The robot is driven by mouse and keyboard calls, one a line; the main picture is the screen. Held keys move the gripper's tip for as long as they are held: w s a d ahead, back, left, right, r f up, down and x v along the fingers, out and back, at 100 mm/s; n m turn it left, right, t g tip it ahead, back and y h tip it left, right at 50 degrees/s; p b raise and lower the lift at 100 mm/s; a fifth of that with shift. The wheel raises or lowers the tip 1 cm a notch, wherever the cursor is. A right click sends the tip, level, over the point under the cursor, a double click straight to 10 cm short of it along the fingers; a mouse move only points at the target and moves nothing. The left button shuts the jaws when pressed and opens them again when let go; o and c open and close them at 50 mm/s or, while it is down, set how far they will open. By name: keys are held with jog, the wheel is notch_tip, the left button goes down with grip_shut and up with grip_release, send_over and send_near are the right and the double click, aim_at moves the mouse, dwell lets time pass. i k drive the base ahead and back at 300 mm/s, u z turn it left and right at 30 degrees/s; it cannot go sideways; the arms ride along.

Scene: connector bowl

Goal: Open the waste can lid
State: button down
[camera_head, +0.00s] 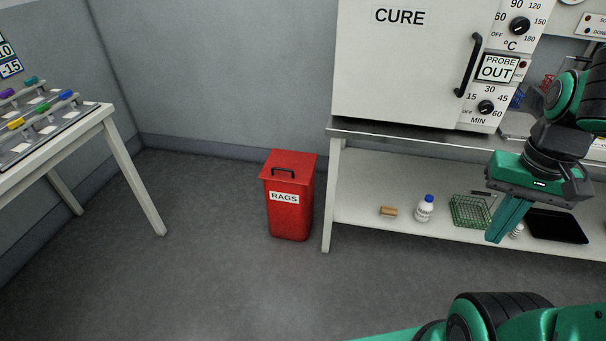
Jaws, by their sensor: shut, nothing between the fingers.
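The waste can (290,215) is a red bin with a white label reading RAGS, standing upright on the floor left of the oven bench. Its red lid (297,160) is down on the can. A dark handle (283,171) is on the lid near its front edge. My gripper (497,238) is at the right, in front of the bench's lower shelf, with its fingers pointing down. It is shut and empty, well to the right of the can and apart from it.
A white oven marked CURE (405,70) stands on the bench. The lower shelf (365,188) holds a brown roll (388,211), a white bottle (424,208), a green basket (468,212) and a black tray (556,227). A white table (112,130) stands left. The floor before the can is clear.

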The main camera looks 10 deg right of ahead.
aim_at(297, 168)
jog(key=z, duration=0.1)
jog(key=i, duration=1)
jog(key=u, duration=0.05)
